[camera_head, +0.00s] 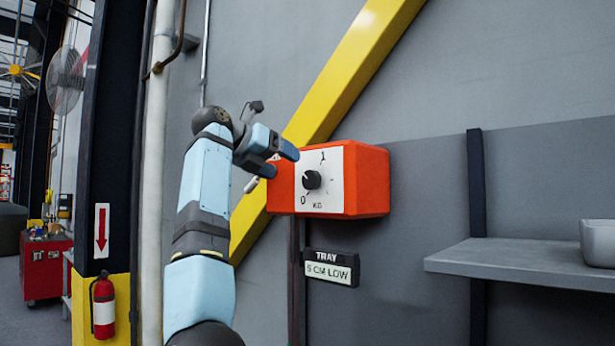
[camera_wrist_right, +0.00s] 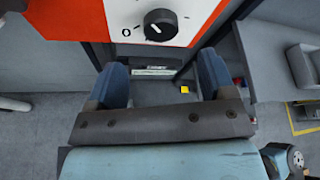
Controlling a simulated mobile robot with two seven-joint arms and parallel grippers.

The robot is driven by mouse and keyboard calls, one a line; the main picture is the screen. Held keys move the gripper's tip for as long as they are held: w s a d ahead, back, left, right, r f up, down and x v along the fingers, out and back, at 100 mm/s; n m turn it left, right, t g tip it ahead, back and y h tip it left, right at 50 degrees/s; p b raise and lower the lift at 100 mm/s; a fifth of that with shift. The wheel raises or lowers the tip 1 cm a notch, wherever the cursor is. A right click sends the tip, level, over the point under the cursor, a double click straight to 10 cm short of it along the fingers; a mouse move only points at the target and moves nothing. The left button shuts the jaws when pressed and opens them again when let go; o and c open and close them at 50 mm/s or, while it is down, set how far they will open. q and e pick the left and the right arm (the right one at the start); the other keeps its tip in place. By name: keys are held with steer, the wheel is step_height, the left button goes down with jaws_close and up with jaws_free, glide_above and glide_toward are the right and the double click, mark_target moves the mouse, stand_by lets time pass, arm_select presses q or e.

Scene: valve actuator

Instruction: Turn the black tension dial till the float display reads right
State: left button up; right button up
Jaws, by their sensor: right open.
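The black tension dial (camera_head: 311,180) sits on the white scale plate of an orange box (camera_head: 366,180) on the wall. The scale reads 0 at lower left, 1 at top and KG below; the dial's mark seems to point toward the 0. Below the box, the display (camera_head: 331,269) reads TRAY, 5 CM LOW. My right gripper (camera_head: 281,161) is open and empty, in front of the box's left part, up and left of the dial. In the right wrist view the dial (camera_wrist_right: 160,25) is beyond the open fingers (camera_wrist_right: 160,78), touching neither. My left gripper is out of view.
A grey shelf (camera_head: 520,262) with a pale bin (camera_head: 598,243) stands out from the wall at right. A yellow diagonal beam (camera_head: 345,85) runs behind the box. A pale pipe (camera_head: 155,190) and a fire extinguisher (camera_head: 103,305) are at left. The space in front of the dial looks clear.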

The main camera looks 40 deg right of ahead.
mark_target(308, 177)
steer(key=p+x, duration=0.1)
steer(key=x, duration=0.8)
steer(key=shift+p, duration=0.3)
steer(key=shift+a, duration=0.1)
